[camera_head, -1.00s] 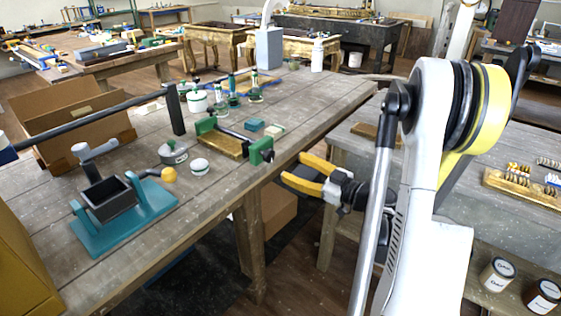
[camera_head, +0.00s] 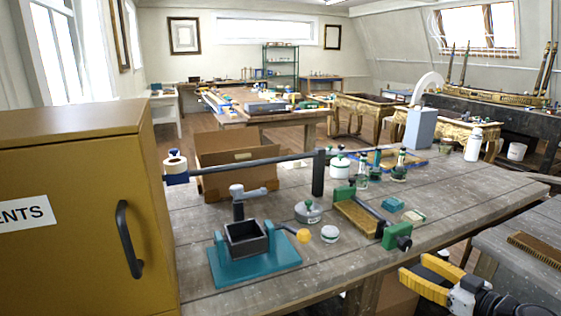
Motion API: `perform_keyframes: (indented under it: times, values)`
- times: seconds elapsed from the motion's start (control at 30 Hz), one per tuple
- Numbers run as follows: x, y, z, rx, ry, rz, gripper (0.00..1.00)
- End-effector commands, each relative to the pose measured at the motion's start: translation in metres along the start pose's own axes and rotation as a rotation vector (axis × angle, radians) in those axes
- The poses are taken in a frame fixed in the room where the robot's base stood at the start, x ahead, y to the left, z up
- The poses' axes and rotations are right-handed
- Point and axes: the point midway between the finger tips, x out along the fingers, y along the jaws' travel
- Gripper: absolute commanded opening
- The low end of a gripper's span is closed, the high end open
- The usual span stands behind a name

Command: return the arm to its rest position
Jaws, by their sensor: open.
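My gripper (camera_head: 424,281) shows at the lower right of the head view, with two yellow fingers pointing left. The fingers stand apart with nothing between them. The gripper is beside the right front edge of the grey wooden workbench (camera_head: 455,205), in front of the green-ended clamp. The rest of my arm is mostly cut off by the bottom right of the picture.
The workbench holds a teal vise stand (camera_head: 255,267), a green-ended clamp (camera_head: 362,214), a white-lidded jar (camera_head: 330,234) and several bottles. A yellow cabinet (camera_head: 75,260) stands at left. Another grey table (camera_head: 515,255) lies at right.

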Motion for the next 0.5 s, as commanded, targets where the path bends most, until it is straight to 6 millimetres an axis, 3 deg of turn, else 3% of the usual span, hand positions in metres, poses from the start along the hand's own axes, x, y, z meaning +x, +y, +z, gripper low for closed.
perform_keyframes:
  times: [0.03, 0.1, 0.23, 0.37, 0.5]
  values:
    - [0.01, -0.024, -0.007, 0.044, -0.069, -0.034, 0.58]
    - [0.019, -0.053, -0.011, 0.112, -0.179, -0.06, 0.58]
    - [0.02, -0.106, -0.014, 0.212, -0.373, -0.064, 0.58]
    - [0.005, -0.152, -0.015, 0.276, -0.542, -0.017, 0.58]
    - [-0.023, -0.192, -0.014, 0.305, -0.678, 0.079, 0.58]
